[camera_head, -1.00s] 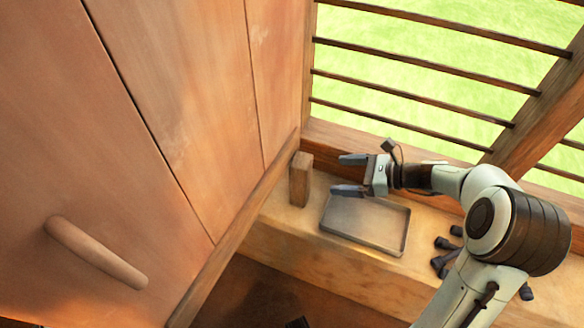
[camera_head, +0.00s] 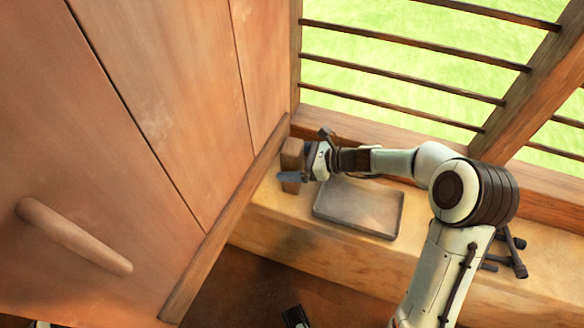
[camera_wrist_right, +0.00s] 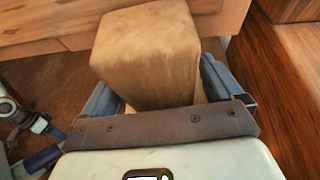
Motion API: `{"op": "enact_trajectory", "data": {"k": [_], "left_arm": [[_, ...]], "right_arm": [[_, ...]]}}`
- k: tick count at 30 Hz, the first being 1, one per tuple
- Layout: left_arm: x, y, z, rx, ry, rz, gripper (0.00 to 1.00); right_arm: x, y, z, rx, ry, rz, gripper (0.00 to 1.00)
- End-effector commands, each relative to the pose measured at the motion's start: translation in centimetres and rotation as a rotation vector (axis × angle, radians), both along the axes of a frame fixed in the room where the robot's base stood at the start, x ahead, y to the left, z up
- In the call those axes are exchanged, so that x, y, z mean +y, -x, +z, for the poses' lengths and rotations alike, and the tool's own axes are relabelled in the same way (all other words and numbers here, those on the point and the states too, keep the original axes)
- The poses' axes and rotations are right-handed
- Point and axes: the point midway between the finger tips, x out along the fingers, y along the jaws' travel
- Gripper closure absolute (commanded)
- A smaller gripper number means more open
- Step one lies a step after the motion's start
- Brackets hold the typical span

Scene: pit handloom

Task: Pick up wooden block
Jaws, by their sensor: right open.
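The wooden block (camera_head: 292,153) is a plain brown upright block on the ledge, close to the wooden panel wall. It also fills the middle of the right wrist view (camera_wrist_right: 148,50). My right gripper (camera_head: 296,164) is at the block, coming in from the right. Its jaws are open, with one finger on each side of the block in the wrist view. I cannot tell whether either finger touches it. The block's lower part is partly hidden by the gripper.
A shallow grey tray (camera_head: 358,207) lies on the wooden ledge (camera_head: 300,236) just right of the block, below my right arm. Dark objects (camera_head: 516,255) sit farther right. The panel wall (camera_head: 150,130) with a wooden handle (camera_head: 75,237) bounds the left; a barred window stands behind.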

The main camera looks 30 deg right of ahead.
Motion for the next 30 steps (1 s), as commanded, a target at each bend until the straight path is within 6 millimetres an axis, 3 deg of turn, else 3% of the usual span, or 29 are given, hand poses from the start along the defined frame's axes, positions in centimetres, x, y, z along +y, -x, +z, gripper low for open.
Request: {"op": "enact_trajectory", "data": {"k": [7, 13, 23, 30], "left_arm": [[0.0, 0.0, 0.0, -0.001, 0.0, 0.0, 0.45], [0.0, 0.0, 0.0, -0.001, 0.0, 0.0, 0.45], [0.0, 0.0, 0.1, 0.0, 0.0, 0.0, 0.45], [0.0, 0.2, 0.6, 0.007, 0.001, -0.002, 0.45]], "right_arm": [[0.1, -0.1, 0.0, -0.001, 0.001, -0.001, 0.06], [0.1, -0.1, 0.0, 0.0, 0.0, -0.001, 0.72], [0.2, -0.1, 0.3, -0.002, 0.0, -0.001, 0.73], [0.4, 0.1, 2.6, -0.006, 0.002, 0.0, 0.73]]}}
